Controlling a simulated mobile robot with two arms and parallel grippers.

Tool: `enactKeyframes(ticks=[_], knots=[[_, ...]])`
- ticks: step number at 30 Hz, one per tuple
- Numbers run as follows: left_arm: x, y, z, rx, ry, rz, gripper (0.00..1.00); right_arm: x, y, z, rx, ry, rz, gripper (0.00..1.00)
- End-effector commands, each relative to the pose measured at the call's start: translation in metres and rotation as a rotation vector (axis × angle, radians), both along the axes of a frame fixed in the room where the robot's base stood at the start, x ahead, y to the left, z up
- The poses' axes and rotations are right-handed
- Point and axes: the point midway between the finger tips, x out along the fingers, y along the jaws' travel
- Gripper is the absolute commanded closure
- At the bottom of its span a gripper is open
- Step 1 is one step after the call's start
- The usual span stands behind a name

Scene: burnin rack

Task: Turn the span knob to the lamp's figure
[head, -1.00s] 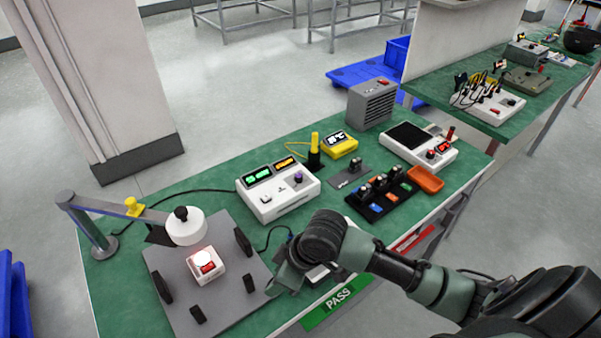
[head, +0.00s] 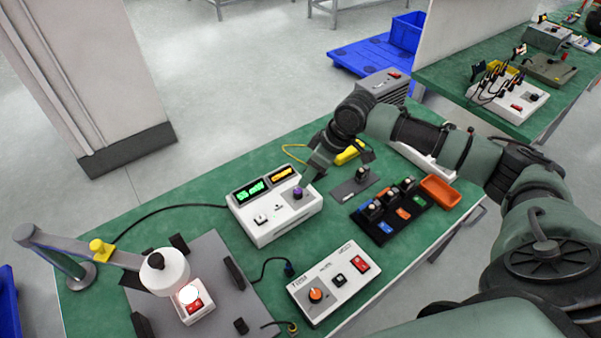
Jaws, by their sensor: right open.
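A white meter box (head: 275,225) stands mid-table with a green display (head: 250,192), an amber display (head: 282,173) and a purple knob (head: 297,193). The figures are too small to read surely. A white box in front (head: 340,290) has an orange knob (head: 316,295); I cannot read a span label on either knob. A round white lamp head (head: 163,272) on an arm hangs over a small lit red-and-white unit (head: 193,302). My right gripper (head: 312,174) is open, pointing down just behind and above the purple knob, apart from it as far as I can tell. My left gripper is not in view.
A black rack with coloured modules (head: 390,213) and an orange tray (head: 440,191) lie to the right. A yellow instrument (head: 350,152) and a grey heater-like box (head: 385,86) stand behind, partly covered by my arm. A cable crosses the table at left.

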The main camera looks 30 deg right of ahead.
Motion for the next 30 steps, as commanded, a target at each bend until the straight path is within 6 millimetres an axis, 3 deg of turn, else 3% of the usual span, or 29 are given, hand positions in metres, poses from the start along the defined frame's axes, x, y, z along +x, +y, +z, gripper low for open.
enactKeyframes(ticks=[2, 9, 12, 16, 21, 26, 30], knots=[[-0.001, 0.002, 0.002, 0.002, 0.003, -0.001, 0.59, 0.002, 0.003, -0.006, 0.003, 0.002, 0.0, 0.54], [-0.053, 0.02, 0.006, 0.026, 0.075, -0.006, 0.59, 0.012, 0.013, -0.042, 0.002, 0.004, 0.001, 0.54], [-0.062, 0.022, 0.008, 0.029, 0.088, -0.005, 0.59, 0.017, 0.017, -0.055, 0.002, 0.002, 0.001, 0.54], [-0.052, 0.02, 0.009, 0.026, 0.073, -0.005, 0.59, 0.02, 0.019, -0.066, 0.0, 0.0, 0.001, 0.54], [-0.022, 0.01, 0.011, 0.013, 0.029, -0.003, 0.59, 0.021, 0.02, -0.07, 0.0, 0.0, 0.002, 0.54], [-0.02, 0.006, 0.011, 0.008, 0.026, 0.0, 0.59, 0.021, 0.02, -0.07, 0.0, 0.0, 0.002, 0.54], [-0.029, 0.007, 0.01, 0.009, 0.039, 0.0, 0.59, 0.021, 0.02, -0.07, 0.0, 0.0, 0.002, 0.93]])
